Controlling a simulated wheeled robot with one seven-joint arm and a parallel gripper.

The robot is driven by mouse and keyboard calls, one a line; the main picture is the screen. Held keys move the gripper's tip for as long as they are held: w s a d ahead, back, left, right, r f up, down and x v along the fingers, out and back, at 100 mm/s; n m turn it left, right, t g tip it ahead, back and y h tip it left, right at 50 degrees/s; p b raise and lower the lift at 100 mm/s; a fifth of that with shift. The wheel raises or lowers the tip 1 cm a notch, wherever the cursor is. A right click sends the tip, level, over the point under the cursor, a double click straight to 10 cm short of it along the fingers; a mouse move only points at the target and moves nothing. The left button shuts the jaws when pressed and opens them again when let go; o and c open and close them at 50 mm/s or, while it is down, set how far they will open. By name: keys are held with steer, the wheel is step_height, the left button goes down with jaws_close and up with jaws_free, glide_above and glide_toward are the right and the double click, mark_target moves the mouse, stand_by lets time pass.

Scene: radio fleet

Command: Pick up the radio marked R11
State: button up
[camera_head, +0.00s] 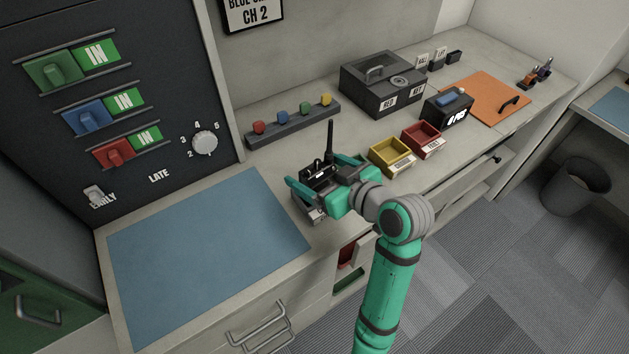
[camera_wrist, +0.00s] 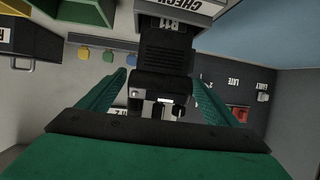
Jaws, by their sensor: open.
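A black radio with an upright antenna (camera_head: 330,142) stands in a grey holder (camera_head: 307,205) on the counter, right of the blue mat. In the wrist view the radio (camera_wrist: 166,50) carries an upside-down label that appears to read R11. The holder (camera_wrist: 192,8) there bears the word CHECK. My gripper (camera_head: 322,174) is open at the radio, one finger on each side. In the wrist view my gripper's (camera_wrist: 162,80) fingers flank the radio with visible gaps. The radio's lower part is partly hidden in the head view.
A blue mat (camera_head: 205,255) lies left. Behind is a rail with coloured knobs (camera_head: 292,124). Yellow (camera_head: 391,157) and red (camera_head: 424,138) bins, a dark lidded box (camera_head: 372,92) and an orange board (camera_head: 480,97) stand right. A switch panel (camera_head: 150,60) rises at left.

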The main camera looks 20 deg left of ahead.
steer(key=x, duration=0.3)
steer(key=shift+w+a+f, duration=0.15)
steer(key=shift+w+f, duration=0.05)
steer(key=shift+a, duration=0.15)
